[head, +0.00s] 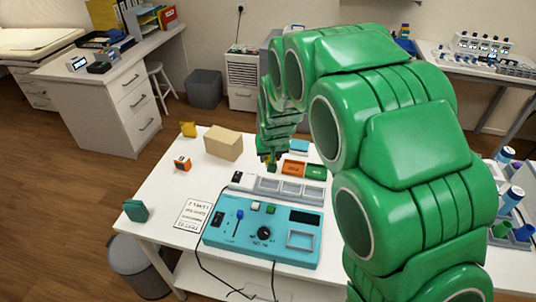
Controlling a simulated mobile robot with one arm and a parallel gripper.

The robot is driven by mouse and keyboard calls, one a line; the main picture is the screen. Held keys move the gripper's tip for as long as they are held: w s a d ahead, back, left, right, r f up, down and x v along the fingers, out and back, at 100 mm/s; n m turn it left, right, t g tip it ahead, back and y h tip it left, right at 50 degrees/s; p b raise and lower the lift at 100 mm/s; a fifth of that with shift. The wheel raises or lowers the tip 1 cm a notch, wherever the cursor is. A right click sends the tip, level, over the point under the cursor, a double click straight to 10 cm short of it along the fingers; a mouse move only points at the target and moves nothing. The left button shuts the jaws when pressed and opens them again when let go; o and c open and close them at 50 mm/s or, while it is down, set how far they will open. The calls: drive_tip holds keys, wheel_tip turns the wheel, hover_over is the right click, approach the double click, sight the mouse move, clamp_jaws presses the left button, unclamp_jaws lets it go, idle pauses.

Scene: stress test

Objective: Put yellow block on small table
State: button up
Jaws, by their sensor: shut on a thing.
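My green arm fills the centre and right of the head view. My gripper (271,162) points down over the back middle of the white table (160,192). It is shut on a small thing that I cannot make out. A small yellow block-like thing (188,129) sits at the table's back left edge, left of and apart from my gripper. A larger tan box (223,143) stands between them. I cannot tell whether the white table is the small table; my arm hides its right side.
A blue control panel (225,240) with cables, a grey tray (268,187), an orange bin (294,168), an orange-black cube (182,163), a paper sheet (193,215) and a teal object (135,210) are on the table. A trash bin (130,258) stands front left. Floor on the left is clear.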

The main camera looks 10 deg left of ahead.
drive_tip(key=s+d+r, duration=0.3)
drive_tip(key=s, duration=0.3)
drive_tip(key=w+d+f+m, duration=0.1)
drive_tip(key=w+d, duration=0.2)
drive_tip(key=d, duration=0.6)
drive_tip(key=w+d+f+m+h, duration=0.1)
drive_tip(key=w+d+f+m, duration=0.1)
drive_tip(key=d, duration=0.7)
drive_tip(key=w+d+f+m, duration=0.1)
drive_tip(key=w+d+f, duration=0.1)
drive_tip(key=d, duration=0.7)
drive_tip(key=shift+w+d+h, duration=0.25)
drive_tip(key=shift+w+h, duration=0.15)
drive_tip(key=shift+w, duration=0.45)
